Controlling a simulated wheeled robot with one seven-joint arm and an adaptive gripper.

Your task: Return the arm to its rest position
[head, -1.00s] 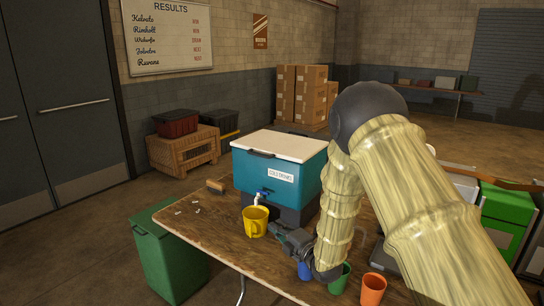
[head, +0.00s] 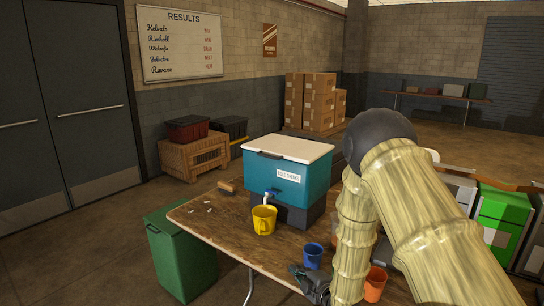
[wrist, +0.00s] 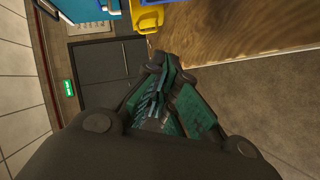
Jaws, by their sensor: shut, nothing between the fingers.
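My arm reaches in from the right of the head view, bent at a dark elbow, with its forearm hanging down over the table. My gripper (head: 298,272) is low at the table's near edge, partly cut off by my forearm. In the wrist view its dark green fingers (wrist: 168,66) are together with nothing between them. The gripper is apart from the yellow mug (head: 264,220), which stands under the tap of the teal cooler (head: 290,178). A blue cup (head: 313,255) stands just beyond the gripper.
The wooden table (head: 225,232) has bare room at its left. An orange cup (head: 375,284) stands close to my forearm on its right. A green bin (head: 183,250) stands at the table's left end. Green and grey boxes (head: 502,214) are at the right.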

